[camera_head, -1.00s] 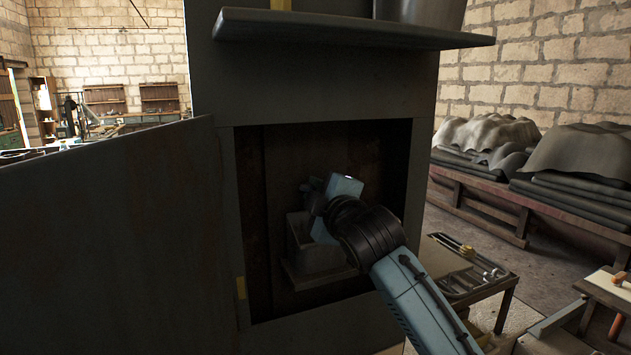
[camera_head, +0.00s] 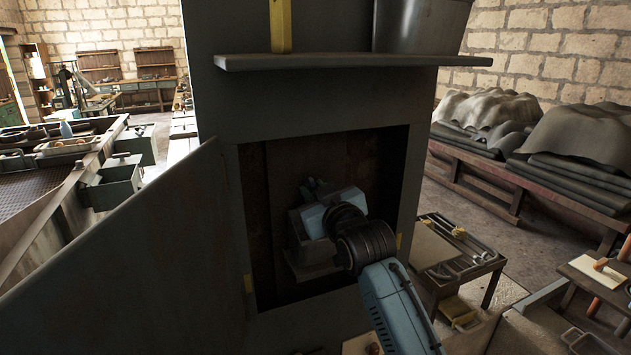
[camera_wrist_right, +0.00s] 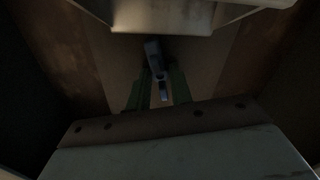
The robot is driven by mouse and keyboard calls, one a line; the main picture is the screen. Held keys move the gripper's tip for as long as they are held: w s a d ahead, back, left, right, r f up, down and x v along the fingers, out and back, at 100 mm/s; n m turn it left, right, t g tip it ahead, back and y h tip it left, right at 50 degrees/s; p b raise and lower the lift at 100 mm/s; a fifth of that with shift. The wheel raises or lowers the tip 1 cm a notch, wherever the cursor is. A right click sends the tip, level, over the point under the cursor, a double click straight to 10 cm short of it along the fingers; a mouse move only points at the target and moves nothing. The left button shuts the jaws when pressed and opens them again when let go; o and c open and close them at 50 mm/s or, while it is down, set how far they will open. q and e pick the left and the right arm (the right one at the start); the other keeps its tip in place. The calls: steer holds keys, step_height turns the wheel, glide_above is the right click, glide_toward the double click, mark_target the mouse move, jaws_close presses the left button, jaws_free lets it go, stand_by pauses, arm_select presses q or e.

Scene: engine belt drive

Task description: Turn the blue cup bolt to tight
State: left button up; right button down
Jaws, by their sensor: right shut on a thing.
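My right gripper (camera_head: 322,212) is inside the dark opening of a grey cabinet, reaching in from the lower right. In the right wrist view its green fingers (camera_wrist_right: 159,94) are shut on a narrow blue-grey piece (camera_wrist_right: 154,58) with a rounded end. I cannot tell for sure whether this is the blue cup bolt. In the head view a small dark blue part (camera_head: 309,186) shows just beyond the gripper. The wrist hides most of what is there. My left gripper is out of view.
A grey box-like holder (camera_head: 312,258) is close around the gripper in the cabinet. The open cabinet door (camera_head: 150,235) stands at the left. A shelf (camera_head: 345,61) juts out above the opening. A tool table (camera_head: 455,262) stands to the right.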

steer(key=shift+m+p, duration=0.8)
steer(key=shift+m, duration=0.8)
steer(key=c, duration=1.3)
jaws_free()
steer(key=shift+o, duration=0.2)
steer(key=b+v, duration=0.1)
steer(key=v, duration=1.2)
steer(key=shift+s+b, duration=0.2)
steer(key=shift+b, duration=0.1)
steer(key=shift+d+f, duration=0.1)
steer(key=shift+f, duration=0.05)
